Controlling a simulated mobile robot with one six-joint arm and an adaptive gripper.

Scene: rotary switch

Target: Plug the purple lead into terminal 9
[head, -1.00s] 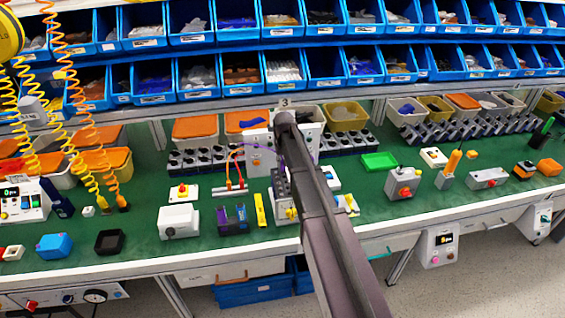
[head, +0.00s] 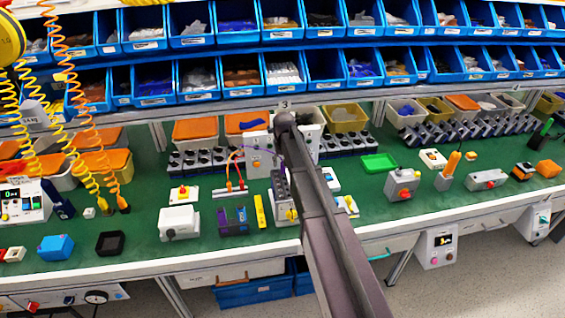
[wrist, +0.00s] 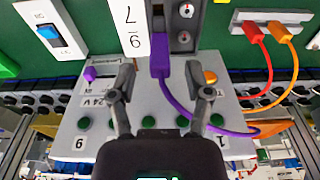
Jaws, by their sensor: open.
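The purple lead shows in the wrist view. Its plug (wrist: 160,61) sits at the lower end of a dark grey block (wrist: 184,30), and its cable curves right to the white terminal panel (wrist: 130,98). My gripper (wrist: 159,78) is open, with one finger on each side of the plug and a gap on both sides. The panel carries a row of green terminals along its lower part, with a label that reads 9 or 6 at left and 1 at right. In the head view, the purple lead (head: 281,156) shows partly; my arm hides my gripper.
Red (wrist: 256,48) and orange (wrist: 285,48) leads run into the panel's right side. A blue-rocker switch (wrist: 50,35) lies at left in the wrist view. A white numbered label (wrist: 132,28) is close beside the left finger. In the head view, a yellow item (head: 260,211) lies beside the block.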

